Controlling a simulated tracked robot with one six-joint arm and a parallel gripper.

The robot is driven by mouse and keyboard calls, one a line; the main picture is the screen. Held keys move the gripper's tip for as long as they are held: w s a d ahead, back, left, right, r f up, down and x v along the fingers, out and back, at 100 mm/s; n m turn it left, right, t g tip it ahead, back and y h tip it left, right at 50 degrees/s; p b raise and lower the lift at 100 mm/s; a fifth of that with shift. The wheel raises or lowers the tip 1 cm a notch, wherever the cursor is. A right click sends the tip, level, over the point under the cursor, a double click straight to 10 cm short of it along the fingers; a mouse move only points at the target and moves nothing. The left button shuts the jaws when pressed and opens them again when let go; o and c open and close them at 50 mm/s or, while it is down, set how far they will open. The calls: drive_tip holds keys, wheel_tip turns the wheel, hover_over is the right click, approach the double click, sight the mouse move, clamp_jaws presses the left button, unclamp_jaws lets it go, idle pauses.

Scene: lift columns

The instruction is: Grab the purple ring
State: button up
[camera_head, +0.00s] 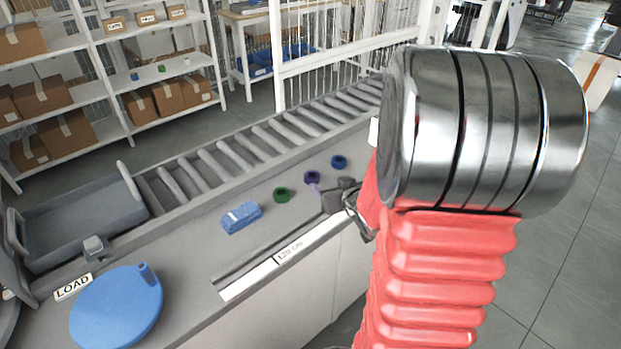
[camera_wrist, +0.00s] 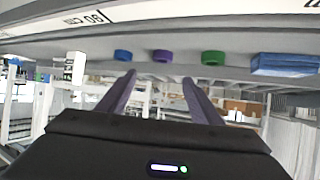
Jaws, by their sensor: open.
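The purple ring (camera_head: 312,177) lies on the grey counter between a green ring (camera_head: 281,194) and a dark blue ring (camera_head: 339,161). In the wrist view, which looks upside down, the purple ring (camera_wrist: 162,56) appears just beyond my fingertips, between their lines. My gripper (camera_head: 338,192) is beside the purple ring, on its near right side in the head view, and partly hidden by my arm. In the wrist view my gripper (camera_wrist: 159,77) has its two fingers apart with nothing between them.
The green ring (camera_wrist: 213,57) and dark blue ring (camera_wrist: 122,55) flank the purple one closely. A light blue block (camera_head: 241,217) lies farther left. A roller conveyor (camera_head: 230,158) runs behind, with a grey tray (camera_head: 80,225) at left. A round blue disc (camera_head: 116,308) is at front left.

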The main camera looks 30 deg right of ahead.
drive_tip(key=shift+w, duration=0.1)
approach(311, 174)
drive_tip(key=shift+w+d+f, duration=0.35)
drive_tip(key=shift+w+f, duration=0.15)
drive_tip(key=shift+f, duration=0.05)
drive_tip(key=shift+w, duration=0.1)
idle(0.3)
drive_tip(key=shift+a+x, duration=0.15)
drive_tip(key=shift+x, duration=1.1)
drive_tip(key=shift+a+x, duration=0.1)
drive_tip(key=shift+x, duration=1.2)
drive_tip(key=shift+c, duration=0.3)
drive_tip(key=c, duration=1.1)
drive_tip(key=shift+r, duration=0.1)
